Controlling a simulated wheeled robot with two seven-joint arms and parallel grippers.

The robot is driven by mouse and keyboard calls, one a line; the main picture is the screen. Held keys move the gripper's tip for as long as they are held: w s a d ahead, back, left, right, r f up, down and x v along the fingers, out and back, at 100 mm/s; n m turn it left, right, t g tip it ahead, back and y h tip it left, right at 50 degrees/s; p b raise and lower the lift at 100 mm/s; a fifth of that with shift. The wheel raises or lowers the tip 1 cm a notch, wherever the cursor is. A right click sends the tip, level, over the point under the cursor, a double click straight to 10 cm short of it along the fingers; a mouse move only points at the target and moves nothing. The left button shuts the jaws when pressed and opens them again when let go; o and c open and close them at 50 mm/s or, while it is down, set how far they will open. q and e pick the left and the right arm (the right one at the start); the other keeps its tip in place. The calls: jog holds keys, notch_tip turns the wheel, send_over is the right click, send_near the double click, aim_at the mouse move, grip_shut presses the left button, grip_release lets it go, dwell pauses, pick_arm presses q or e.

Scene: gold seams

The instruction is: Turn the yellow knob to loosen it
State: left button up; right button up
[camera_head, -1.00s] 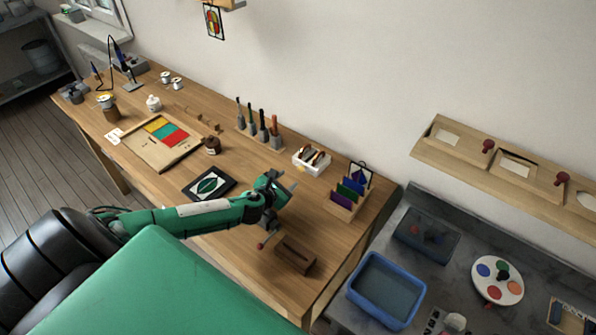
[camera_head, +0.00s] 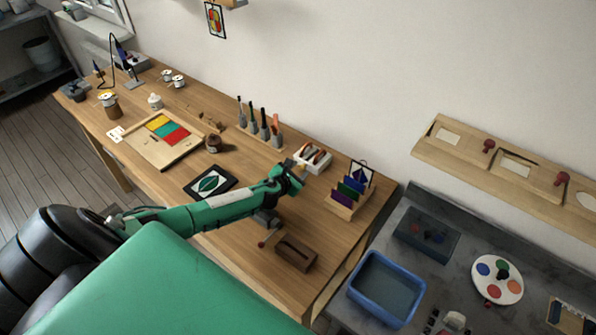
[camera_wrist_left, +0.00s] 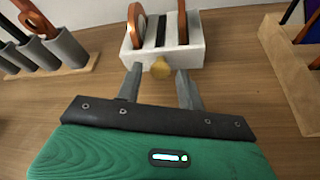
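The yellow knob (camera_wrist_left: 160,68) sticks out of the front of a small white box (camera_wrist_left: 192,52) in the left wrist view. The box, with upright slots holding orange-handled tools, also shows in the head view (camera_head: 318,163). My left gripper (camera_wrist_left: 159,78) is open, with one finger on each side of the knob near the fingertips. A gap shows between each finger and the knob, so it is not gripped. In the head view my left gripper (camera_head: 296,172) is just in front of the box and largely covers the knob. My right gripper is not in view.
A rack of dark-handled tools (camera_head: 262,140) stands left of the box. A wooden rack of coloured glass sheets (camera_head: 346,206) stands to its right. A black-framed leaf panel (camera_head: 210,183) and a brown slotted block (camera_head: 296,253) lie nearer the front.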

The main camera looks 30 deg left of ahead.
pick_arm(q)
grip_shut()
jog(key=shift+h, duration=0.3)
jog(key=shift+a+n, duration=0.1)
jog(key=shift+n, duration=0.6)
jog(key=shift+a+n+h, duration=0.1)
jog(key=shift+n+h, duration=0.4)
jog(key=shift+h, duration=0.2)
jog(key=n+h+b, duration=0.1)
jog(key=n+b, duration=0.1)
jog(key=shift+a+f+n+h+b, duration=0.1)
jog(key=shift+a+n+h+b, duration=0.05)
jog(key=shift+n+h+b, duration=0.2)
jog(key=shift+n+h, duration=0.35)
